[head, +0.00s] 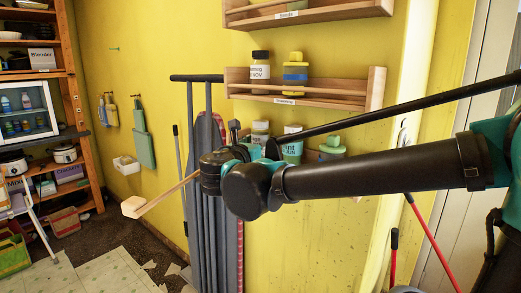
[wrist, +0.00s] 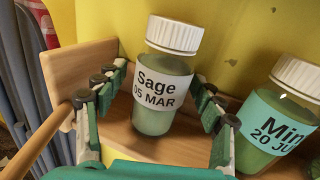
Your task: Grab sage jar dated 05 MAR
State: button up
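The sage jar (wrist: 160,95) stands upright on a wooden shelf in the wrist view. It has a white ribbed lid, greenish contents and a white label reading "Sage 05 MAR". My gripper (wrist: 160,100) is open, with one finger on each side of the jar. Small gaps seem to show between the fingers and the jar; contact cannot be told. In the head view, a white-lidded jar (head: 260,127) that appears to be the same one shows above my arm, which hides my gripper's fingers.
A mint jar (wrist: 275,122) with a teal label stands close to the right of my gripper. The shelf's wooden end panel (wrist: 75,67) and front rail (wrist: 38,142) are at the left. In the head view, another rack (head: 375,88) holding jars hangs above. An ironing board (head: 205,225) leans below.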

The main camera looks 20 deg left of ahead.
jog(key=c, duration=1.3)
jog(key=shift+r, duration=0.1)
